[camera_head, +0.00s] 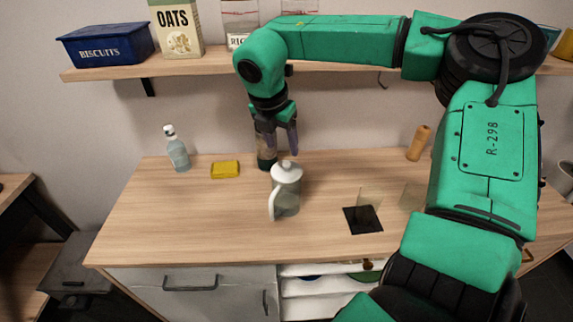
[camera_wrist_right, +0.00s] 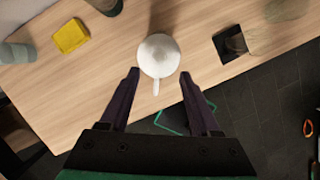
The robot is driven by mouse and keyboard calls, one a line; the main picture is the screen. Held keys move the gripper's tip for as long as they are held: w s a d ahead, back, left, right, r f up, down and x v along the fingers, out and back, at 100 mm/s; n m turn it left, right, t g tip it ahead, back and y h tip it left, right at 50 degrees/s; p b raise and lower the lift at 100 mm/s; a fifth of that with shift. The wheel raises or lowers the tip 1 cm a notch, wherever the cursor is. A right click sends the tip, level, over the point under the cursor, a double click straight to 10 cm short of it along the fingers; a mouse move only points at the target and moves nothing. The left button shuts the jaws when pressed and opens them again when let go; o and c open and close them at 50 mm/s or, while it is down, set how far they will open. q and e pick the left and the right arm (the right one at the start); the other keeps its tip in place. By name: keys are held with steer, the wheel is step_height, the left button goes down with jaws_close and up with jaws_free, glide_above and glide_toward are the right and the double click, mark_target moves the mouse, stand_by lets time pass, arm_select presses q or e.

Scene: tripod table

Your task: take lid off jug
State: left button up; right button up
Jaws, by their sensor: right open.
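A jug (camera_head: 287,200) with a glassy grey body and a white handle stands upright on the wooden table (camera_head: 180,225). Its white lid (camera_head: 286,171) with a small knob sits on top. My right gripper (camera_head: 280,150) is above and slightly behind the lid, pointing down, empty and apart from it. In the right wrist view the white lid (camera_wrist_right: 159,56) lies just beyond the open fingertips of my right gripper (camera_wrist_right: 159,75), about centred between them; the jug's body is hidden below the lid. My left gripper is not in view.
A clear bottle (camera_head: 177,150) and yellow sponge (camera_head: 225,169) stand left of the jug. A dark green object (camera_head: 266,160) is close behind it. A black square (camera_head: 363,219) with a clear glass lies right. A wooden cylinder (camera_head: 418,143) stands at back right. A shelf (camera_head: 200,65) runs above.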

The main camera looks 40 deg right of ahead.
mark_target(286, 163)
steer(key=p+x, duration=0.3)
steer(key=x, duration=0.4)
steer(key=shift+w+d+r, duration=0.1)
steer(key=shift+f, duration=0.25)
steer(key=shift+d, duration=0.1)
steer(key=shift+c, duration=0.6)
jaws_close()
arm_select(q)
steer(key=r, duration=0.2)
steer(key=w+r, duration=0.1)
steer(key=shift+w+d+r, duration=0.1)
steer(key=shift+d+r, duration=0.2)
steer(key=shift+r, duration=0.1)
